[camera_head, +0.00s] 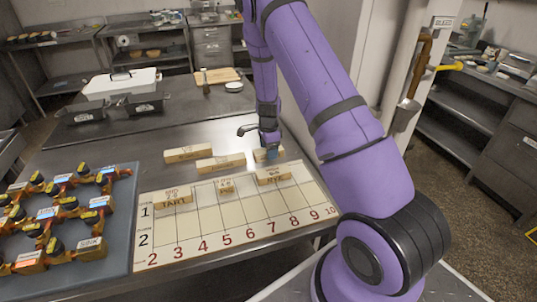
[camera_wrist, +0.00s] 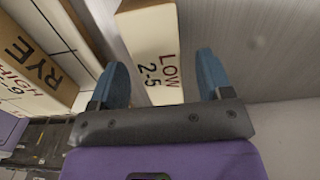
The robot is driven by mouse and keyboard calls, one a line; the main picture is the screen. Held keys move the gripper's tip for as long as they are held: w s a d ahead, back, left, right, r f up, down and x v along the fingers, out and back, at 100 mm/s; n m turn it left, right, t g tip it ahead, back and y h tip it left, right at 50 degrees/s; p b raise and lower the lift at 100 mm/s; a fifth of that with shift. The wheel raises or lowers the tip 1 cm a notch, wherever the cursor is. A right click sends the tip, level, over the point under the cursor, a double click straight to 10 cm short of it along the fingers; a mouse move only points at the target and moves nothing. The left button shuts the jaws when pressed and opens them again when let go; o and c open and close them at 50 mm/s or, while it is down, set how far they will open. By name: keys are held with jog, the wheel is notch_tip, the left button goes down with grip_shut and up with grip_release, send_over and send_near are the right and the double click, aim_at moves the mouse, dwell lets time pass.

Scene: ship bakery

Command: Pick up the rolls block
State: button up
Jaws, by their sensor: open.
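My gripper (camera_head: 268,146) is open and points down over a light wooden block (camera_head: 262,156) at the back right of the numbered board. A gap shows on the right finger's side; the left finger is close to the block. No product name shows on it, so I cannot tell whether it is the rolls block. Two more blocks, one at the far left (camera_head: 188,153) and one in the middle (camera_head: 220,162), have labels too small to read.
The numbered board (camera_head: 200,240) holds the TART block (camera_head: 172,200), a small block (camera_head: 226,186) and the RYE block (camera_head: 274,175), close in front of my gripper. RYE also shows in the wrist view (camera_wrist: 35,60). A blue-grey tray (camera_head: 120,255) with several fittings lies left.

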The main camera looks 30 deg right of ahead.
jog(key=shift+f, duration=0.6)
jog(key=shift+c, duration=0.4)
jog(key=c, duration=1)
jog(key=shift+o, duration=0.2)
jog(key=shift+r, duration=0.1)
